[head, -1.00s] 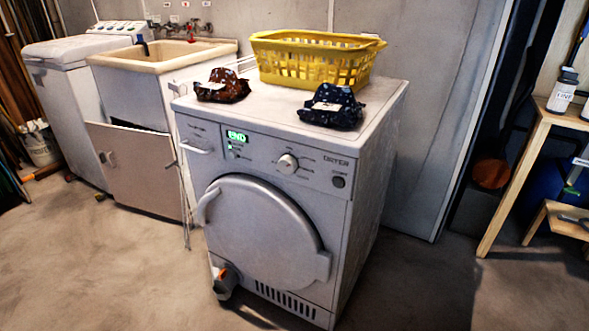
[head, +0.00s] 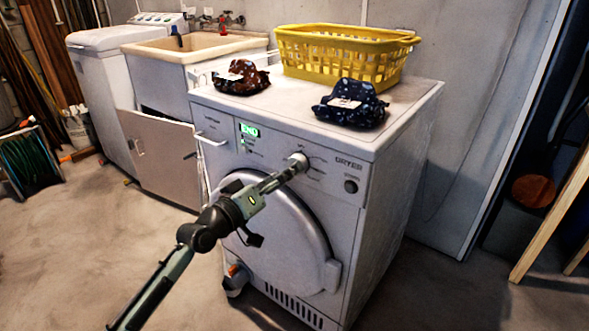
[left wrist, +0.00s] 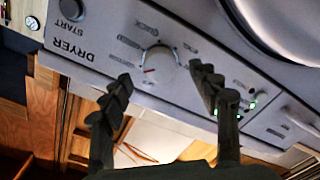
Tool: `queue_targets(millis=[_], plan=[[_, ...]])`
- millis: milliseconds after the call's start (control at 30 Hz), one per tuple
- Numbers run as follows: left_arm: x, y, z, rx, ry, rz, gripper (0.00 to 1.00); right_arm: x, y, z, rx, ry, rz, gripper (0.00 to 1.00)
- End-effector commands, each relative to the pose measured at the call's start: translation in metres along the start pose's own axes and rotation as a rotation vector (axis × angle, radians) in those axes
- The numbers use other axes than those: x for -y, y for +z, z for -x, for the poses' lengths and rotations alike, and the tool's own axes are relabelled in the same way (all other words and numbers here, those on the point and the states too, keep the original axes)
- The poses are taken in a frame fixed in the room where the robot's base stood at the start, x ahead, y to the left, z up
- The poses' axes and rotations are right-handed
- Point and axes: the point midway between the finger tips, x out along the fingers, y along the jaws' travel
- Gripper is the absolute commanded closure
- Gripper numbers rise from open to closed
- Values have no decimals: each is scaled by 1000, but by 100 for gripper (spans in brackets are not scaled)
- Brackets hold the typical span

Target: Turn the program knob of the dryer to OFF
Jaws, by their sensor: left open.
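The silver dryer (head: 372,205) stands in the middle of the head view, its round door shut and its green display (head: 249,131) reading END. Its round program knob (head: 299,161) is on the upper front panel. My left gripper (head: 284,174) reaches up from the lower left, its fingertips close to the knob. In the left wrist view the panel appears upside down. The pale knob (left wrist: 160,60), with a red mark, lies between the open fingers of my left gripper (left wrist: 163,76). There is a visible gap on each side. My right gripper is not in view.
A START button (head: 351,186) is right of the knob. On the dryer top are a yellow basket (head: 345,55), a brown patterned cloth (head: 242,78) and a dark blue patterned cloth (head: 350,103). A sink (head: 195,47) stands to the left.

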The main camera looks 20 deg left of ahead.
Motion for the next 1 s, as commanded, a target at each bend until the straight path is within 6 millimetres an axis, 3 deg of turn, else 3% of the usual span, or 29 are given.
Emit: queue_targets(millis=[200, 533, 933, 1000], plan=[[0, 0, -26, 0, 0, 0, 39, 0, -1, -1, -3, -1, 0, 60], [0, 1, -30, 1, -1, -1, 39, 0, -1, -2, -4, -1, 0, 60], [0, 1, -30, 1, -1, -2, 87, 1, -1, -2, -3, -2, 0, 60], [0, 1, -30, 1, -2, -1, 88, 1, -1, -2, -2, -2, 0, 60]])
